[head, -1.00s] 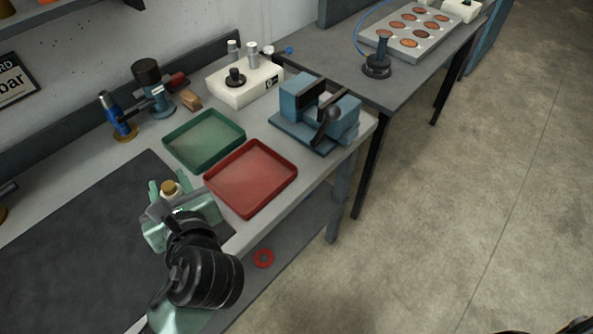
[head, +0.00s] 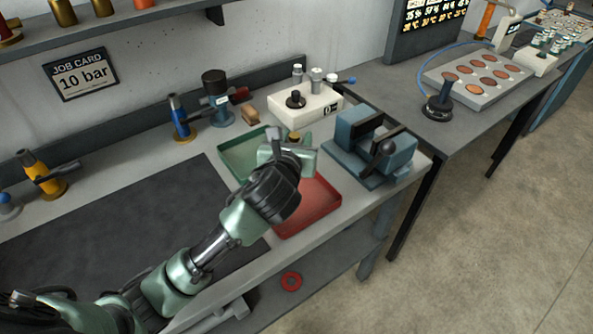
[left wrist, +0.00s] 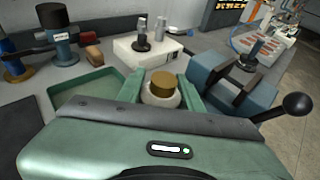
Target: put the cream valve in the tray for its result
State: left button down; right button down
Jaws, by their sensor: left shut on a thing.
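My left gripper (head: 292,143) is shut on the cream valve, which shows between its fingers in the left wrist view (left wrist: 160,98). The valve has a cream body and a brass-coloured top, and it is upright. In the head view, only its brass top shows clearly. The gripper is over the area where the green tray (head: 236,160) and the red tray (head: 322,206) meet, and my arm hides parts of both. In the left wrist view, the green tray (left wrist: 62,98) is left of the gripper. The visible parts of both trays are empty. My right gripper is not in view.
A blue vise (head: 372,150) stands right of the trays, and a white test block (head: 312,104) stands behind them. Blue and dark valves (head: 180,118) stand at the back left. A job card (head: 82,75) reads 10 bar. The dark mat (head: 150,215) looks clear.

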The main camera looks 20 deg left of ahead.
pick_arm(q)
notch_tip(320, 180, down, 10)
jog(key=shift+r, duration=0.25)
dwell(0.3)
jog(key=c, duration=0.9)
grip_release()
jog(key=shift+f, duration=0.15)
jog(key=shift+c, duration=0.2)
jog(key=shift+s+b, duration=0.1)
jog(key=shift+b, duration=0.2)
jog(key=v, duration=1.2)
jog(key=shift+b, duration=0.3)
